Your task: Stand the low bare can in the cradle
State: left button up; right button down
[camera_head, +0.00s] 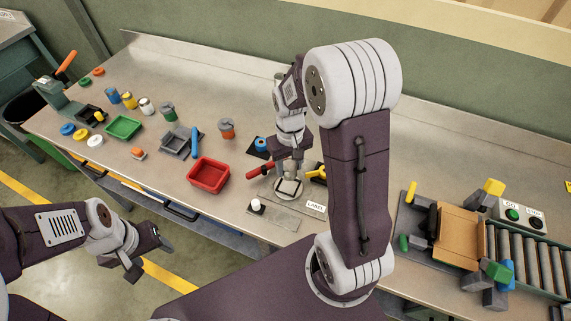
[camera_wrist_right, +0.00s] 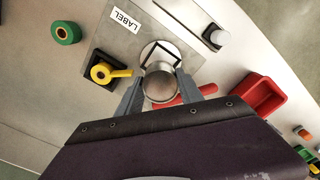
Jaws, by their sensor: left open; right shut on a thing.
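My right gripper (camera_wrist_right: 160,88) is shut on a bare grey metal can (camera_wrist_right: 161,83), seen from above between the fingers in the right wrist view. Just past the can is a pale round seat with a dark angular frame (camera_wrist_right: 153,53), apparently the cradle, on a grey plate marked LABEL. The can overlaps its near edge in this view; I cannot tell whether they touch. In the head view the right gripper (camera_head: 290,168) is over this round seat (camera_head: 288,188), with the can mostly hidden. My left gripper (camera_head: 148,258) is open and empty, off the table's front edge.
A red-handled lever (camera_head: 262,170) and a yellow lever (camera_head: 318,173) flank the station. A white knob (camera_head: 256,205) stands at its front left. A red bin (camera_head: 208,175) and several cans are further left.

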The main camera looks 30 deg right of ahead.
jog(key=shift+w+f+b, duration=0.1)
jog(key=shift+f+b, duration=0.25)
jog(key=shift+f, duration=0.2)
notch_tip(320, 180, down, 3)
jog(key=shift+r+b, duration=0.1)
jog(key=shift+b, duration=1.15)
jog(key=shift+f+b, duration=0.3)
jog(key=shift+f, duration=0.2)
jog(key=shift+f, duration=0.25)
jog(key=shift+f, duration=0.35)
jog(key=shift+f, duration=0.3)
jog(key=shift+f, duration=0.2)
